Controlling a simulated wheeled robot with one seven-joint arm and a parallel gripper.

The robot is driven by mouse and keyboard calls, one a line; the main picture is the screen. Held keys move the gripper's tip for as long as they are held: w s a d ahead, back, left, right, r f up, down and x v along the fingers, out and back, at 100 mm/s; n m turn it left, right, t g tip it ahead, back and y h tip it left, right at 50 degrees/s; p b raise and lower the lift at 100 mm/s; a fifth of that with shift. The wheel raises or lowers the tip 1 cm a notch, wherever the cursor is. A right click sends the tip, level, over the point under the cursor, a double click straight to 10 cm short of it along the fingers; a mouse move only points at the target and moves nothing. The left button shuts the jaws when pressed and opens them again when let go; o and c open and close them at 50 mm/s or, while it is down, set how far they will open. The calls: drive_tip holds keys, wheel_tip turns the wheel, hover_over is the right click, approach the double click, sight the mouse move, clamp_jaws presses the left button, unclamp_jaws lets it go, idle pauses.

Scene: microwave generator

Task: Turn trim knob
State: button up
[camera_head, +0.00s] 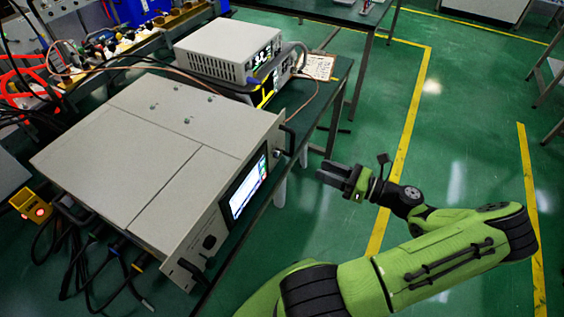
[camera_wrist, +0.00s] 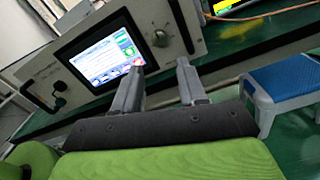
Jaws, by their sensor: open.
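The microwave generator (camera_head: 165,140) is a large light-grey box on a table at left. Its front panel (camera_wrist: 190,22) carries a lit touchscreen (camera_wrist: 102,50), which also shows in the head view (camera_head: 248,188). A small round knob (camera_wrist: 160,38) sits on the panel just right of the screen, probably the trim knob; it is small in the head view (camera_head: 277,153). A black round part (camera_wrist: 60,87) is on the panel's other side. My gripper (camera_head: 328,172) is open and empty in front of the panel, apart from it. In the wrist view its fingertips (camera_wrist: 160,68) are below the knob.
Black handles (camera_head: 288,139) stick out at the panel's ends. A smaller white instrument (camera_head: 230,52) stands behind the generator on the table. Cables run along the left side. A blue-topped stool (camera_wrist: 285,78) stands at right in the wrist view. The green floor right of the table is mostly clear.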

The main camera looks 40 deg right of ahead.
sight(281, 155)
drive_tip(key=b+x, duration=0.2)
drive_tip(key=x, duration=1)
drive_tip(key=shift+a+b, duration=0.25)
drive_tip(key=shift+b, duration=0.05)
clamp_jaws()
drive_tip(key=shift+n+p, duration=0.3)
